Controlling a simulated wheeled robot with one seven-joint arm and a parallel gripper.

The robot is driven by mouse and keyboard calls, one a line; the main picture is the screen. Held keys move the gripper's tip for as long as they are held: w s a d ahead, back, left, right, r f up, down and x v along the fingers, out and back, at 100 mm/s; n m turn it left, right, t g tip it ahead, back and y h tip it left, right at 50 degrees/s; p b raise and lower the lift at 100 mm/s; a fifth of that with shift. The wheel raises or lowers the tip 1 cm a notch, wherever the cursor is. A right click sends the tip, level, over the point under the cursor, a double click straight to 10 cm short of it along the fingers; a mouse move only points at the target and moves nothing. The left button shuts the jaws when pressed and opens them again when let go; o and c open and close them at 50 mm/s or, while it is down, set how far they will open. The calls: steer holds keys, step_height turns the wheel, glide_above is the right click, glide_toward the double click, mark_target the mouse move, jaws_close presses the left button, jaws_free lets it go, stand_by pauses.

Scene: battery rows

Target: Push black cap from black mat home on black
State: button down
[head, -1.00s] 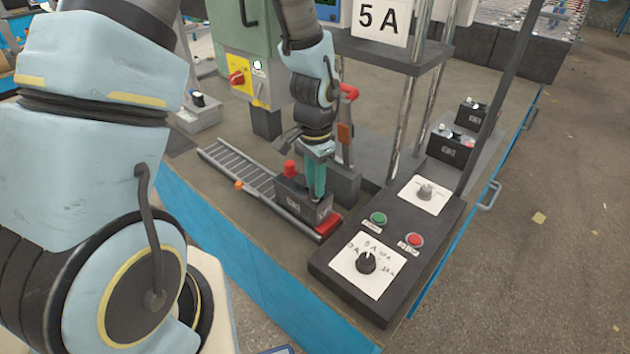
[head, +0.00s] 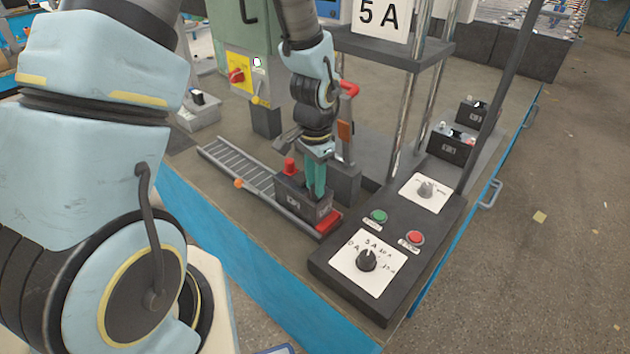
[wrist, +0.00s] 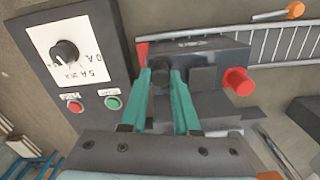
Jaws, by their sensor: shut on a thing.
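A dark battery (head: 303,199) stands at the near end of the roller track, against a red stop. It has a red cap (head: 290,167) on its left post in the head view; the red cap (wrist: 238,81) also shows in the wrist view. My gripper (head: 316,190) points down over the battery's other post. In the wrist view its green fingers (wrist: 163,95) are shut around a small black cap (wrist: 161,72) at the top of the battery. The fingers cover part of the cap, so I cannot tell how fully it sits on the post.
A control box (head: 390,250) with a dial, a green and a red button stands right of the battery. The roller track (head: 235,165) runs back left. A press frame with a "5 A" sign (head: 381,17) rises behind. More batteries (head: 450,148) stand at the right.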

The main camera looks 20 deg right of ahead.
steer(key=shift+c, duration=0.5)
jaws_free()
steer(key=shift+r, duration=0.15)
steer(key=shift+r+p, duration=2.95)
steer(key=shift+r, duration=0.45)
